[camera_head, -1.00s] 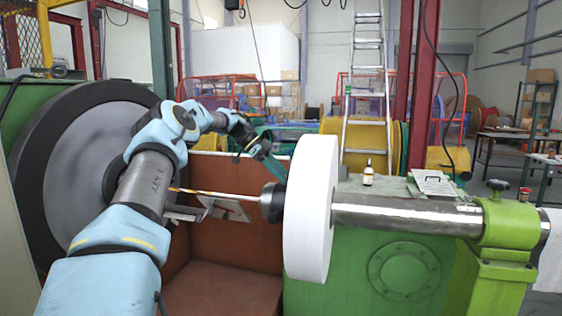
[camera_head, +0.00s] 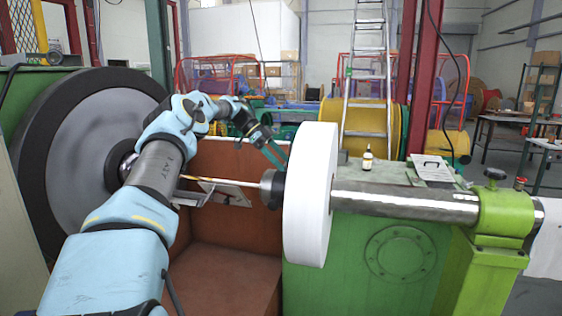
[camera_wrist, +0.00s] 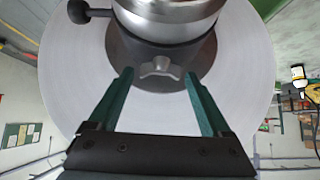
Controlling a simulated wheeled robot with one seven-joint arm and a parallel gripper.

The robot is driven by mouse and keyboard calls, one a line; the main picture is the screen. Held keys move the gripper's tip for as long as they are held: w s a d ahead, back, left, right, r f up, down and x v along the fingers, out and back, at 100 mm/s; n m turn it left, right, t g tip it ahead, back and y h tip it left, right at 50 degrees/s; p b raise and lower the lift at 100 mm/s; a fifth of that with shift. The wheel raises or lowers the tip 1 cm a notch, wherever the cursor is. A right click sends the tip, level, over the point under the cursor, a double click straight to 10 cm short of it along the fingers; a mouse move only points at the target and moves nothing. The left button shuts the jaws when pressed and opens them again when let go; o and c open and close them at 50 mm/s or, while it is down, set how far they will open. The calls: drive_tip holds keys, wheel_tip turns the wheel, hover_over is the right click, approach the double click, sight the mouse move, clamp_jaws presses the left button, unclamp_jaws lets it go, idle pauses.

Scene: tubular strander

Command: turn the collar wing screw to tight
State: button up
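The collar wing screw (camera_wrist: 161,68) is a small silver two-winged piece in the wrist view, on the dark collar (camera_wrist: 200,58). In the head view the collar (camera_head: 271,188) sits against the left face of the white disc (camera_head: 312,195); the screw cannot be made out there. My gripper (camera_wrist: 158,75) is open, its two green fingers on either side of the wing screw with gaps showing and nothing between them held. In the head view my gripper (camera_head: 277,154) reaches down just above the collar, partly beside the disc's edge.
A steel shaft (camera_head: 400,202) runs right from the disc to a green bearing stand (camera_head: 503,215). A large dark-rimmed wheel (camera_head: 60,160) stands left. The reddish trough (camera_head: 225,260) below is open.

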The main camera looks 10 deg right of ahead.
drive_tip(key=shift+o, duration=0.5)
drive_tip(key=shift+r, duration=0.3)
wheel_tip(320, 180, up, 10)
drive_tip(key=shift+f+p, duration=0.25)
drive_tip(key=shift+p, duration=0.15)
